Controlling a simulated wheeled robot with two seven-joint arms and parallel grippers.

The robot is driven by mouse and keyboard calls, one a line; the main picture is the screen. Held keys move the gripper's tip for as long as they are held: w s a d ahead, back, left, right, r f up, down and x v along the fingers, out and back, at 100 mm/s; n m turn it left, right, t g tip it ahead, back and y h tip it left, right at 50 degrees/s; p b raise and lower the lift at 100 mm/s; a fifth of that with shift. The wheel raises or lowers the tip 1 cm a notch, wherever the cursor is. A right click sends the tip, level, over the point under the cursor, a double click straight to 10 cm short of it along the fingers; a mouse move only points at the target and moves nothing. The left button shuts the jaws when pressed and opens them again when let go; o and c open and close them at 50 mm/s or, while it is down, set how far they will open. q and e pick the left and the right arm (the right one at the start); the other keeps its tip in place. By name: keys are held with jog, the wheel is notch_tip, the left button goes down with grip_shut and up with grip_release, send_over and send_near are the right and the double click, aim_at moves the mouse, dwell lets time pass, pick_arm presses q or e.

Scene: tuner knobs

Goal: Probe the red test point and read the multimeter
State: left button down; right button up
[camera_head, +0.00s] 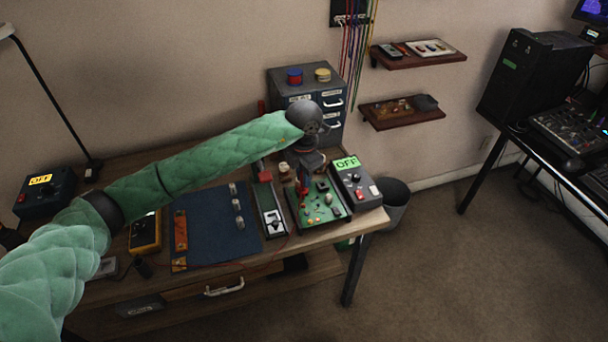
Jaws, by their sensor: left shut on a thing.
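My left arm reaches across the desk from the left. Its gripper (303,178) points down over the back left part of the green circuit board (336,212). It is shut on what looks like a red probe (303,188), small and partly hidden by the gripper. I cannot tell whether the probe tip touches the board. Several small parts sit on the board; the red test point cannot be made out for certain. The yellow multimeter (145,233) lies at the left of the blue mat, and its reading is too small to read. My right gripper is not in view.
A dark box with a green "OFF" display (346,162) stands right of the board. A slider panel (271,218) is at its left. The blue mat (210,240) holds small parts. A grey drawer cabinet (285,88) stands behind. Another "OFF" box (45,197) is far left.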

pick_arm(q)
jog(key=shift+f+b, duration=0.3)
jog(key=shift+b, duration=0.05)
dwell(0.4)
jog(key=shift+r+b, duration=0.1)
jog(key=shift+b, duration=0.3)
dwell(0.9)
jog(key=shift+b, duration=1)
dwell(1.5)
jog(key=shift+r+p, duration=0.3)
jog(key=shift+r, duration=2.1)
